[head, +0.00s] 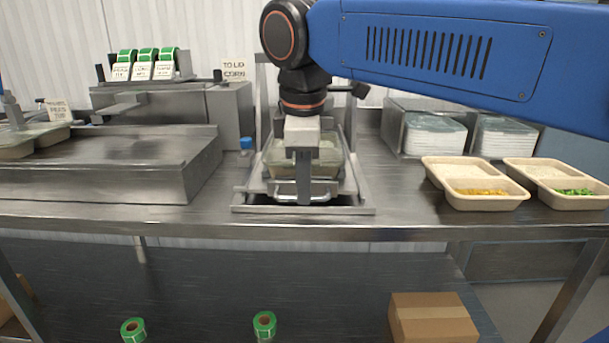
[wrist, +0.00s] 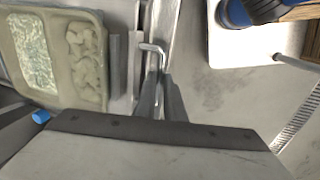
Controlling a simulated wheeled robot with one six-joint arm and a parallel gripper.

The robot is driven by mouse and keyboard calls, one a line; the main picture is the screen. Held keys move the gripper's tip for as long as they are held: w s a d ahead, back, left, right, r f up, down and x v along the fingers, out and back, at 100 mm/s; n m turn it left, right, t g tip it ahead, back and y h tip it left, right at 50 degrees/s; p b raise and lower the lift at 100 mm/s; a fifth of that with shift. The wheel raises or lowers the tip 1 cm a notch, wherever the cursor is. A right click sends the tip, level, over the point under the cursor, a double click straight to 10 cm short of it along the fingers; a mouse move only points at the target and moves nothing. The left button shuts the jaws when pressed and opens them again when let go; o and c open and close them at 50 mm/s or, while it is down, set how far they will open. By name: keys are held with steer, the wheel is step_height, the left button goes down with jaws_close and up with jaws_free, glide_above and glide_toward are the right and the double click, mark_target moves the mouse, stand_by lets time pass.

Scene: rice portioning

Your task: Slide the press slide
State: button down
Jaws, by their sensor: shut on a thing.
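The press slide (head: 350,190) is a metal carriage in the middle of the bench, with a bar handle (head: 283,190) at its front. A filled tray (head: 275,168) sits in it. In the wrist view the tray (wrist: 48,92) shows a compartment of white grains and one of pale lumps. My gripper (head: 303,200) points down at the front of the slide and is shut on the handle. The wrist view shows the two dark fingers (wrist: 168,90) closed at the bent handle rod (wrist: 152,47). My wrist hides part of the press behind.
Two beige trays with yellow (head: 482,198) and green food (head: 575,196) stand at the right, before a rack of lids (head: 434,135). A steel unit (head: 110,160) stands at the left. The bench's front edge (head: 200,222) runs just before the slide.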

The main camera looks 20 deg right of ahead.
steer(key=shift+s+a, duration=0.2)
steer(key=shift+s, duration=0.4)
steer(key=c, duration=1.8)
jaws_free()
steer(key=shift+s, duration=0.15)
steer(key=shift+c, duration=0.2)
steer(key=s+a+r, duration=0.1)
steer(key=s+r, duration=0.2)
steer(key=r, duration=1.4)
